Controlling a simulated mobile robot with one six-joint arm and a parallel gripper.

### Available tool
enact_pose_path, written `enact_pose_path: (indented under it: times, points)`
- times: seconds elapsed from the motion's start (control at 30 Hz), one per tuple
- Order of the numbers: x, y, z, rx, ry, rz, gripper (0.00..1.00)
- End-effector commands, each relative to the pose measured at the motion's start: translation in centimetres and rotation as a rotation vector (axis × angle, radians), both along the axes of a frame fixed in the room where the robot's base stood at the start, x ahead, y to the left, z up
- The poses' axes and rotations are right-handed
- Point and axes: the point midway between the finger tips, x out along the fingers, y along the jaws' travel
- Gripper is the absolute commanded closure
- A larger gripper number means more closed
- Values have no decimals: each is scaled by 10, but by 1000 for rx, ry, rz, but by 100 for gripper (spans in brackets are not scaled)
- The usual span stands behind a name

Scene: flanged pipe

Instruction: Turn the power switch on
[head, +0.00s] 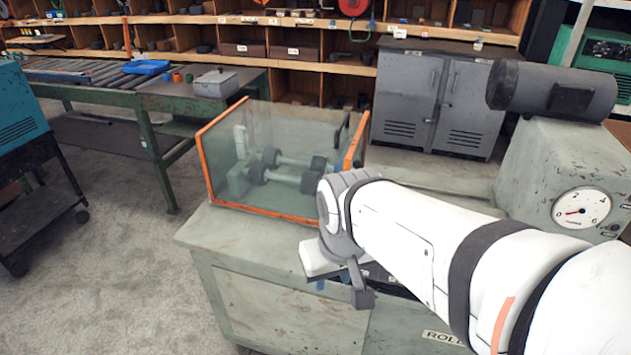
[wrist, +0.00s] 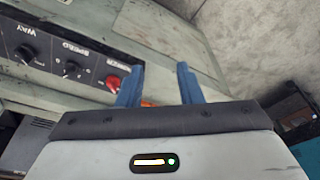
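The power switch (wrist: 113,84) is a red knob at the right end of a black control panel (wrist: 60,62) in the wrist view. Its label is only partly readable. My gripper (wrist: 159,76) is open, with two blue fingers apart and nothing between them. The left finger appears right beside the red knob; I cannot tell if it touches. In the head view my gripper (head: 333,281) hangs at the front of the grey-green machine (head: 265,295), and my arm hides most of the panel and the switch.
Two other black knobs, one labelled speed (wrist: 71,68), sit left of the switch. A clear guard with orange edges (head: 220,170) stands on the machine top. A grey housing with a gauge (head: 581,208) stands to the right. Open floor (head: 110,290) lies to the left.

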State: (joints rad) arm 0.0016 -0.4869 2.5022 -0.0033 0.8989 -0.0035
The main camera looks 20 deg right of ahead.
Motion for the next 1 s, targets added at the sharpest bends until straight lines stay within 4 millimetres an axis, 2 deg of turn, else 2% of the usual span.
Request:
enact_pose_path:
  times: [0.33,0.47,0.5,0.57,0.73,0.9,1.0]
  points:
    - [1,0,0,0,2,1,67]
    - [15,-5,2,-6,18,9,67]
    - [23,-17,2,-9,27,11,67]
    - [38,-26,2,-14,45,19,67]
    - [94,-55,-8,-27,104,65,67]
    - [145,-92,-33,-30,160,114,67]
    - [167,-114,-52,-27,189,140,67]
